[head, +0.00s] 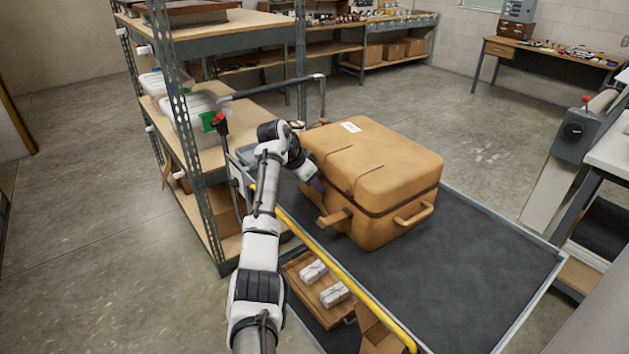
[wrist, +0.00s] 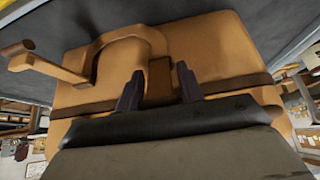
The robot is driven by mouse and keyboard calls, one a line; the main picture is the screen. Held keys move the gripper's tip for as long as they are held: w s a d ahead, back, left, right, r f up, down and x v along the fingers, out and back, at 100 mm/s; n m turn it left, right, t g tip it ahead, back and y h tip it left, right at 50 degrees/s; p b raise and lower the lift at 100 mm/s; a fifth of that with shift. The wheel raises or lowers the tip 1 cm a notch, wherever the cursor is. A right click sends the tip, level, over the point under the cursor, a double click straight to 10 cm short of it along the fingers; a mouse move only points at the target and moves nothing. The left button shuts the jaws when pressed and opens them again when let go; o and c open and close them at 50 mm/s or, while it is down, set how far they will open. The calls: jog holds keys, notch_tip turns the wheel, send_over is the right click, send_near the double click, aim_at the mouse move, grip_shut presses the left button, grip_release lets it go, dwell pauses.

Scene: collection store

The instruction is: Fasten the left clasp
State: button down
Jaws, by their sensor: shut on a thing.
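A tan suitcase (head: 375,165) lies closed on the cart's dark top, with a dark band along its seam. In the wrist view the suitcase (wrist: 215,50) fills most of the picture. My gripper (head: 318,187) is against its near left side. In the wrist view my gripper's dark fingers (wrist: 159,90) stand on either side of a small brown piece on the band, the left clasp (wrist: 159,74), and are shut on it. The clasp's lower part is hidden by my gripper. A tan handle (wrist: 45,65) juts out to the left of the fingers.
The cart top (head: 460,260) is bare to the right of the suitcase. A yellow-edged rail (head: 330,262) runs along its near side. A metal shelf unit (head: 190,130) with plastic boxes stands close on the left. A tray (head: 318,290) with white packets sits below.

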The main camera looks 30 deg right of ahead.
jog(key=shift+d+r+y, duration=0.15)
jog(key=shift+d+y, duration=0.05)
jog(key=shift+y, duration=0.1)
dwell(0.4)
jog(key=c, duration=1.2)
grip_release()
jog(key=b+v, duration=0.3)
jog(key=v, duration=1)
jog(key=shift+r, duration=0.3)
jog(key=shift+w+a, duration=0.1)
jog(key=shift+a, duration=0.05)
